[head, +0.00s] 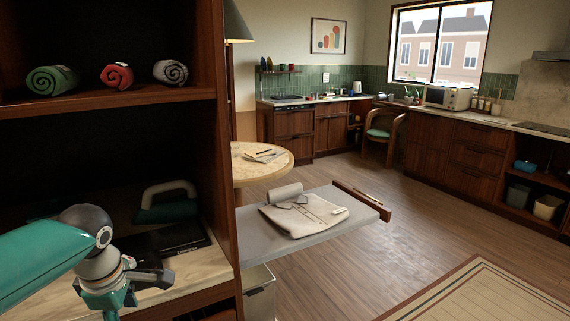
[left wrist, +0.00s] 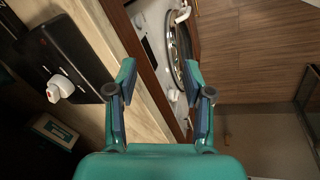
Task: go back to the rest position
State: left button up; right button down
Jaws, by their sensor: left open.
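My left gripper (head: 150,278) is at the lower left of the head view, over the pale counter of a dark wood shelf unit. In the left wrist view the two fingers of my left gripper (left wrist: 160,85) stand wide apart. Nothing is held between them; a wooden edge and pale counter show below. My right gripper is in neither view.
A teal item with a grey handle (head: 167,203) and a dark flat object (head: 180,238) lie in the compartment by my gripper. Rolled towels (head: 117,76) sit above. A grey pull-out board (head: 335,222) bears folded cloth. Open wood floor (head: 400,240) lies to the right.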

pick_arm(q)
jog(key=s+d+f+m+g+h+p, duration=0.1)
jog(key=s+d+f+g, duration=0.15)
jog(key=f, duration=0.55)
jog(key=s+d+f+m+g+h, duration=0.1)
jog(key=s+d+f+m, duration=0.15)
jog(key=f, duration=0.55)
jog(key=s+d+f+m+g+h+p, duration=0.1)
jog(key=d+f+g, duration=0.15)
jog(key=f, duration=0.55)
jog(key=s+d+f+m+t+h, duration=0.1)
jog(key=s+d+f+m+h, duration=0.2)
jog(key=s+d+f+m, duration=0.8)
jog(key=f+t, duration=0.1)
jog(key=f+m+t, duration=0.2)
jog(key=shift+s+d+f+y, duration=0.1)
jog(key=shift+s+f+y, duration=0.15)
jog(key=shift+s+y, duration=0.05)
